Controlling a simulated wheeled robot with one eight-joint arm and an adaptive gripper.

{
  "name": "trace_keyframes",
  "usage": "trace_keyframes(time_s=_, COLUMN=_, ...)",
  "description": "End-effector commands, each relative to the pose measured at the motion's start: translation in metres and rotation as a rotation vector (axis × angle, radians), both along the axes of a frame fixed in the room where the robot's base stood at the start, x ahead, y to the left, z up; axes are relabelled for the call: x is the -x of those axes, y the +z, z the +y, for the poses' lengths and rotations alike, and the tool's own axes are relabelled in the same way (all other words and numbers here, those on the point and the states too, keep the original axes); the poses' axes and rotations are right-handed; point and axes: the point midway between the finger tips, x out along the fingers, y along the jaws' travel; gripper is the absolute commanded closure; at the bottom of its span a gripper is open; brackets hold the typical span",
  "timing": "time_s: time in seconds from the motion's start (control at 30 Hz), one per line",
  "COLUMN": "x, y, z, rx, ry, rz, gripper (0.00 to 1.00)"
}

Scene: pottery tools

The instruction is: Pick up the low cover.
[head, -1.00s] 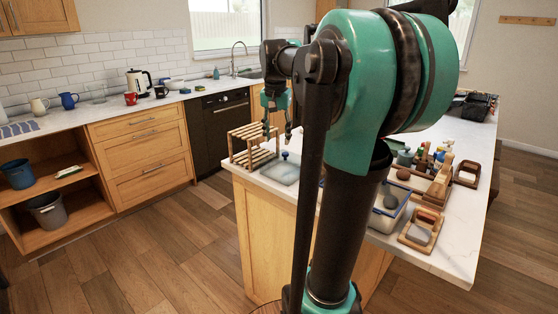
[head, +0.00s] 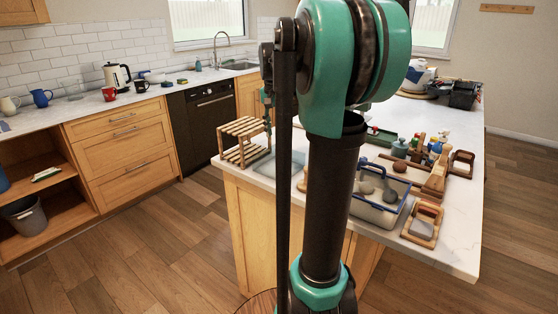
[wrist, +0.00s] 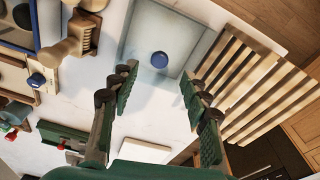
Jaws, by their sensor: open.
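The low cover (wrist: 190,30) is a pale grey-blue, see-through rectangular piece with a round blue knob (wrist: 159,59) on it. It lies on the white counter, and part of it also shows in the head view (head: 262,167), where my arm hides the rest. My gripper (wrist: 158,84) is open and empty. In the wrist view its two fingers stand either side of the line to the knob, with the knob beyond the fingertips. No contact shows. In the head view my arm hides most of the gripper.
A wooden slatted rack (wrist: 255,85) stands close to the right of the cover in the wrist view. Wooden tools (wrist: 75,40) lie left. In the head view, a blue-rimmed bin (head: 378,213) and a wooden tray (head: 424,222) stand on the counter right of my arm.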

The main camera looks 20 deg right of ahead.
Motion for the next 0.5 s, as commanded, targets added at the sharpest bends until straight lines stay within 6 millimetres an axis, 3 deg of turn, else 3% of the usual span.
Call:
trace_keyframes(time_s=0.23, x=-0.002, y=-0.017, z=-0.002, rx=0.000, ry=0.000, rz=0.000, gripper=0.53)
trace_keyframes(time_s=0.5, x=-0.006, y=-0.053, z=-0.006, rx=0.000, ry=0.001, rz=0.000, gripper=0.53)
